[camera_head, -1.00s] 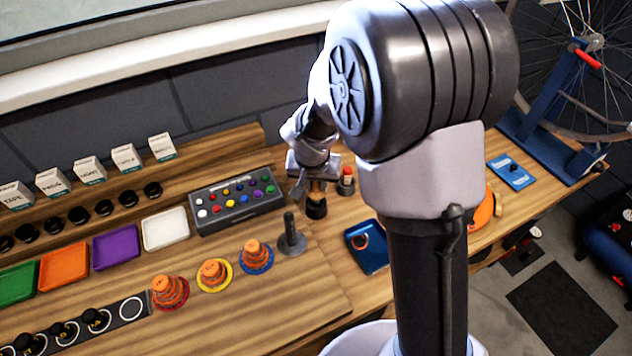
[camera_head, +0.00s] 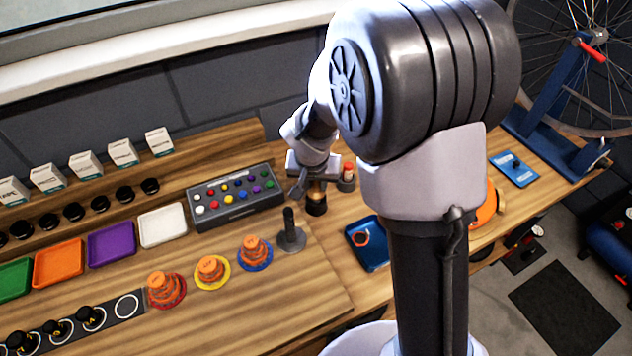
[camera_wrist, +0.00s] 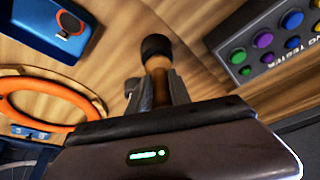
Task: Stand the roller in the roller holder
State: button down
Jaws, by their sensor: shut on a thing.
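My gripper (camera_head: 314,184) is shut on a slim piece with a brown wooden shaft and a black round end, which I take for the roller (camera_head: 316,207). In the wrist view the roller (camera_wrist: 156,48) stands out between the two fingers, black end away from the gripper. In the head view it is roughly upright, black end down, low over the bench. I cannot tell whether it touches the wood. A small grey cup-like piece with a red top (camera_head: 347,178) stands just right of the gripper. I cannot tell for certain which piece is the roller holder.
A grey button box (camera_head: 236,205) lies left of the gripper. A grey post on a round base (camera_head: 290,236) stands in front. A blue tray (camera_head: 372,262) lies to the right, an orange ring (camera_head: 484,212) beyond my arm. Colored trays and orange stacks fill the left.

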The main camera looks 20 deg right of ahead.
jog(key=shift+f+b, duration=0.7)
jog(key=shift+b, duration=0.05)
jog(key=c, duration=1.1)
grip_release()
jog(key=p+v, duration=0.6)
jog(key=v, duration=1.1)
jog(key=s+a+r+t+y+b, duration=0.1)
jog(key=s+r+b, duration=0.1)
jog(key=s, duration=0.7)
jog(key=s+r+t+y+b, duration=0.1)
jog(key=s+r+y+b, duration=0.1)
jog(key=s, duration=0.8)
jog(key=shift+s+a+b, duration=0.25)
jog(key=shift+a+b, duration=0.15)
jog(key=shift+b, duration=0.2)
